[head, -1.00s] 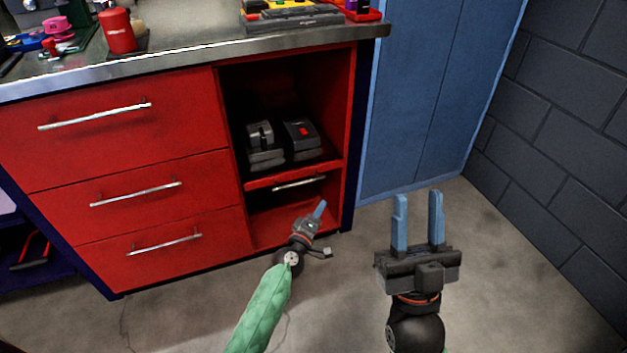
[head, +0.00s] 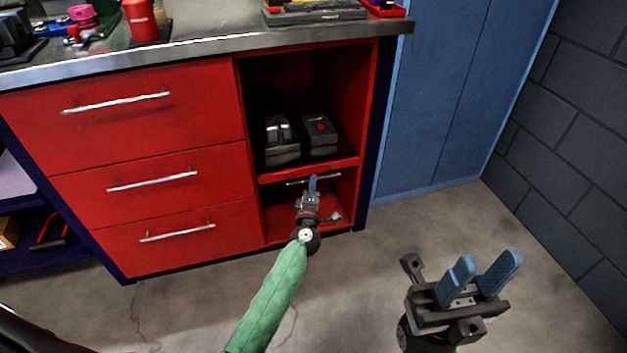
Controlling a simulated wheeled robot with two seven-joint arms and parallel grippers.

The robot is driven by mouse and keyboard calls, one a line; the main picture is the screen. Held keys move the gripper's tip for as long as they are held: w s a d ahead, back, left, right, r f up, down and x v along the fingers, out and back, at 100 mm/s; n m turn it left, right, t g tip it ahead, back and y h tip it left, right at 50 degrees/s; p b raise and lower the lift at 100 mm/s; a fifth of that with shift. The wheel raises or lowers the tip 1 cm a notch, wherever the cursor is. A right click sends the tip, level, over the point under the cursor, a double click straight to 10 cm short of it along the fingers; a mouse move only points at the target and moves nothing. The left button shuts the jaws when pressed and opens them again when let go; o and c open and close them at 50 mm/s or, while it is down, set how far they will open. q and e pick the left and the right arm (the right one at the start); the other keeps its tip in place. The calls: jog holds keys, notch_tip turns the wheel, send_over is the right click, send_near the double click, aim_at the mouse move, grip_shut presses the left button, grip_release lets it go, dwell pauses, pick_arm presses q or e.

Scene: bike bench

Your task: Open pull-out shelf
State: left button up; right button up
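The pull-out shelf (head: 285,171) is a red board in the open right-hand bay of the workbench, with a silver bar handle (head: 327,179) on its front. Two dark battery or charger units (head: 319,134) stand on it at the back. My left gripper (head: 312,181) is at the handle, its blue fingertips overlapping the bar in the head view. The fingers are seen nearly edge-on, so I cannot tell whether they grip it. My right gripper (head: 478,277) is open and empty over the floor at the lower right, away from the bench.
Three red drawers with silver handles (head: 152,181) fill the bench's left part. A blue cabinet (head: 440,95) stands to the right of the bench, near a grey block wall (head: 573,150). The concrete floor (head: 390,240) in front is clear.

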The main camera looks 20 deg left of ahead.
pick_arm(q)
jog(key=shift+x, duration=1.25)
grip_shut()
jog(key=shift+s+d, duration=0.1)
